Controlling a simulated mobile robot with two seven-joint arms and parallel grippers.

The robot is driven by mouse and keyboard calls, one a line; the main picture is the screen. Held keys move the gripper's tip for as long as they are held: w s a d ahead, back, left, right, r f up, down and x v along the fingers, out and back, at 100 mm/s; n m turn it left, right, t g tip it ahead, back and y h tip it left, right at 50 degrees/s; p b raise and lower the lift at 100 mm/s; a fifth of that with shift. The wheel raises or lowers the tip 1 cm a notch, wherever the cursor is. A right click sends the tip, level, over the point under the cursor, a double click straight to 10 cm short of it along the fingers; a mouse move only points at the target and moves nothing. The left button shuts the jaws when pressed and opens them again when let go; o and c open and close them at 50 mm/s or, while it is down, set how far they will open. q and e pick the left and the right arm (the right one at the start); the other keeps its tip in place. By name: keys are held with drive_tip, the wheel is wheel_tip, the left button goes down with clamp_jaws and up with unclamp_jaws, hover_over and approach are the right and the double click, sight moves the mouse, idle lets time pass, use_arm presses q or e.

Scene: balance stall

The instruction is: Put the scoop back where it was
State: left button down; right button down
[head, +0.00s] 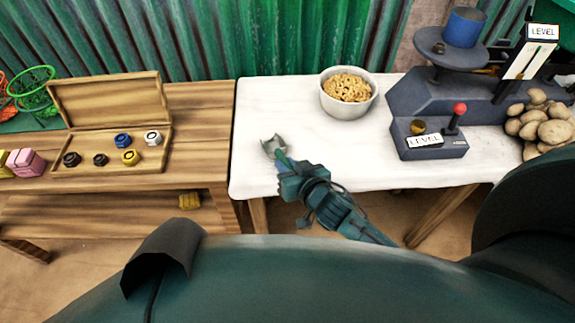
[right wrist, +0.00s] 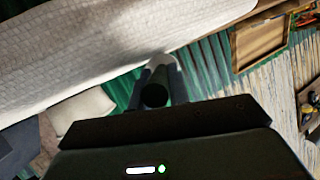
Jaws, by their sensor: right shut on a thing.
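The scoop (head: 272,146) has a grey metal head and is held over the left part of the white table top, near its front edge. My right gripper (head: 284,165) is shut on its handle, which is mostly hidden by the fingers. In the right wrist view a dark round handle end (right wrist: 154,96) shows between the fingers, with the pale scoop head (right wrist: 160,60) beyond. A white bowl (head: 346,108) filled with light brown pieces stands behind and to the right of the scoop. My left gripper is not in view.
A blue-grey balance (head: 425,100) with a LEVEL sign stands right, beside a potato pile (head: 540,122). Left, a wooden table (head: 190,120) carries an open wooden box (head: 110,125) with several weights. The white table (head: 290,100) is clear left of the bowl.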

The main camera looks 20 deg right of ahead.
drive_tip(key=c, duration=1.3)
unclamp_jaws()
drive_tip(key=shift+f, duration=0.1)
drive_tip(key=shift+s+r, duration=0.15)
drive_tip(key=shift+r, duration=0.05)
drive_tip(key=v, duration=1.1)
drive_tip(key=s+a+f+n, duration=0.1)
drive_tip(key=s, duration=0.1)
drive_tip(key=s+a+n+g+y, duration=0.1)
drive_tip(key=a, duration=0.1)
drive_tip(key=s+a+f+n+g+y, duration=0.1)
drive_tip(key=s, duration=0.1)
drive_tip(key=shift+s+a+f+p, duration=0.3)
drive_tip(key=shift+s+p, duration=0.05)
drive_tip(key=shift+p, duration=0.05)
